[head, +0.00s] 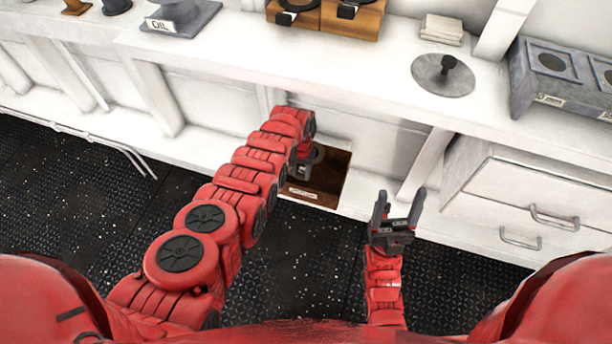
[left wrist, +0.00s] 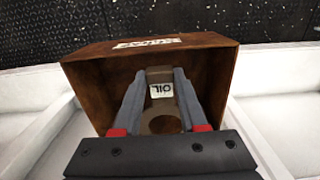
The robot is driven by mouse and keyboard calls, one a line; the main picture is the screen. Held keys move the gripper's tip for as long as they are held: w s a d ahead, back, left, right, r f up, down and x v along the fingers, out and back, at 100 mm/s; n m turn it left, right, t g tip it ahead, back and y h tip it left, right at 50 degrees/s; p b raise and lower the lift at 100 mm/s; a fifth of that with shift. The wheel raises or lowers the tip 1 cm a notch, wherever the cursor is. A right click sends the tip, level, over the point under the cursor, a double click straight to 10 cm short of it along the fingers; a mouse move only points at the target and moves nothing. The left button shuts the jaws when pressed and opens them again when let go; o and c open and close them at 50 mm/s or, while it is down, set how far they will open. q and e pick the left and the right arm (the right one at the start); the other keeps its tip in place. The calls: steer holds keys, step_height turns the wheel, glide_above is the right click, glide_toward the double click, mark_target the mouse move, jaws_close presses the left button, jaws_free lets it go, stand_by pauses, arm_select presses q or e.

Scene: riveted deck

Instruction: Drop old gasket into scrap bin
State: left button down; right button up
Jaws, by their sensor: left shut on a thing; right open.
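The scrap bin (head: 331,178) is an open brown box with a pale label, below the counter's front edge. It also shows in the left wrist view (left wrist: 88,80), its label reading scrap. My left gripper (head: 304,166) is at the bin's opening. In the left wrist view its grey fingers (left wrist: 160,78) are shut on the old gasket (left wrist: 153,124), a brownish flat piece with a round middle and a white OIL tag. The gasket is over or inside the bin; its exact height is unclear. My right gripper (head: 400,200) is open and empty, right of the bin.
The white counter (head: 360,85) runs behind the bin. On it are a grey disc with a black knob (head: 443,75), a white stack (head: 441,29), a wooden holder (head: 352,22) and a grey OIL tray (head: 192,18). Drawers (head: 535,200) stand right of my right gripper.

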arm_select(q)
steer(key=shift+c, duration=1.8)
jaws_free()
steer(key=shift+r, duration=0.15)
